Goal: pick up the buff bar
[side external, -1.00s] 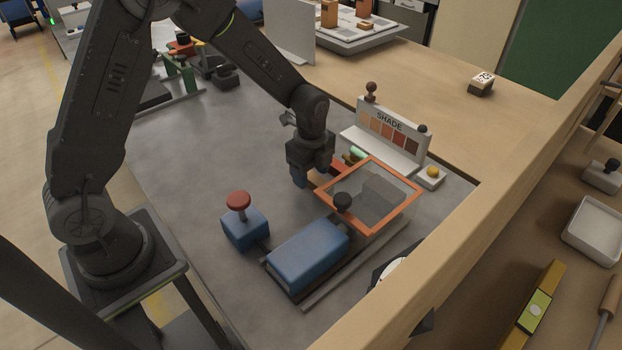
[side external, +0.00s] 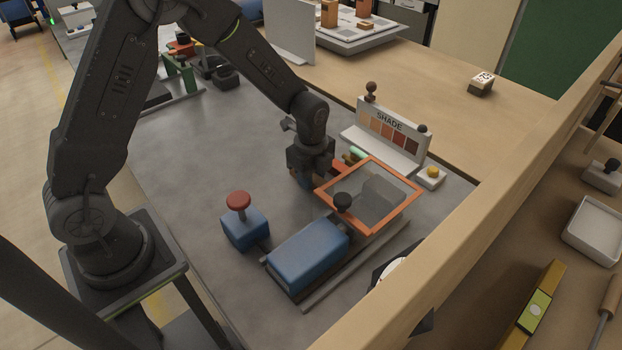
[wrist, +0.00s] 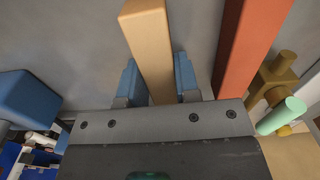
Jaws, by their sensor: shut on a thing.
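The buff bar (wrist: 150,50) is a long pale tan bar in the wrist view. It runs from the top of the picture down between the two blue fingers of my gripper (wrist: 158,82), which are shut on it. In the side external view my gripper (side external: 306,180) is low over the grey table, just left of the orange-framed window. The buff bar cannot be made out there, as the gripper covers that spot. I cannot tell whether the bar touches the table.
A red-orange bar (wrist: 252,42) lies close to the right of the buff bar. A blue block machine with an orange frame (side external: 328,192) stands beside my gripper. A red-knobbed blue box (side external: 245,230) is in front. The SHADE board (side external: 392,132) is behind; open grey table lies left.

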